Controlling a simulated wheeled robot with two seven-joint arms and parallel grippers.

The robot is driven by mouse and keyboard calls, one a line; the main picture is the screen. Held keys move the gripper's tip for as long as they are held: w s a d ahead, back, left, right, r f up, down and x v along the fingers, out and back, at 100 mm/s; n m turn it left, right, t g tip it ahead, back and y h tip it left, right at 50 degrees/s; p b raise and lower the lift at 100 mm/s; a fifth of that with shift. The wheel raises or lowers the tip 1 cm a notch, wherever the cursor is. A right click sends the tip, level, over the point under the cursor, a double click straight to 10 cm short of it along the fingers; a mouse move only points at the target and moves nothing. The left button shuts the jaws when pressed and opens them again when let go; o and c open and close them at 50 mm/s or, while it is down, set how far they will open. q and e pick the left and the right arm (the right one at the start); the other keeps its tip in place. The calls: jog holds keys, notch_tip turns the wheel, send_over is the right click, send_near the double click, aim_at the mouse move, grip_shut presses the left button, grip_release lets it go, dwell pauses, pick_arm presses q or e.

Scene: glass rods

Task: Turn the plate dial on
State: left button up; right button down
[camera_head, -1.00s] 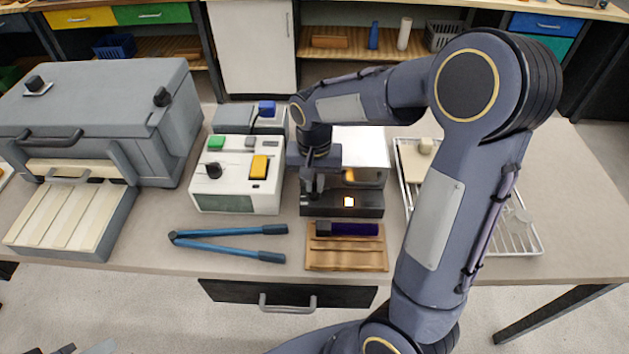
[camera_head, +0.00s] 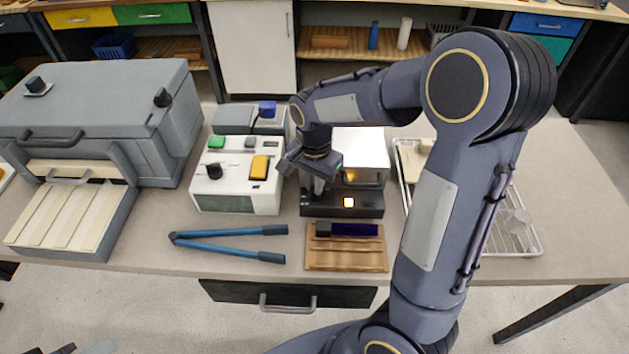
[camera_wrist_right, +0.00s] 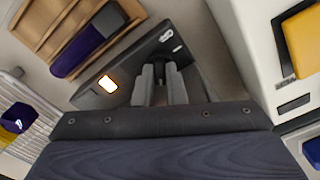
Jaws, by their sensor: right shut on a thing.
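The plate device (camera_head: 372,205) is a dark unit with a pale top block, standing at the middle of the bench. A small square lamp (camera_head: 348,202) glows on its front panel; it also shows lit in the right wrist view (camera_wrist_right: 107,84). My right gripper (camera_head: 318,190) reaches down to the left part of this panel. In the right wrist view its two grey fingers (camera_wrist_right: 160,88) are shut on the dark plate dial (camera_wrist_right: 160,72), which the fingers mostly hide. Grey pieces at the bottom left corner of the head view may be my left gripper (camera_head: 98,347); its jaws cannot be made out.
A white box (camera_head: 235,185) with a yellow switch stands close on the left. A wooden tray (camera_head: 345,262) with a purple item lies in front, beside blue-handled tongs (camera_head: 225,242). A wire rack (camera_head: 525,240) stands right, a grey furnace (camera_head: 100,110) far left.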

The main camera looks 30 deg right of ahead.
jog(key=shift+w, duration=0.1)
jog(key=c, duration=1.5)
grip_release()
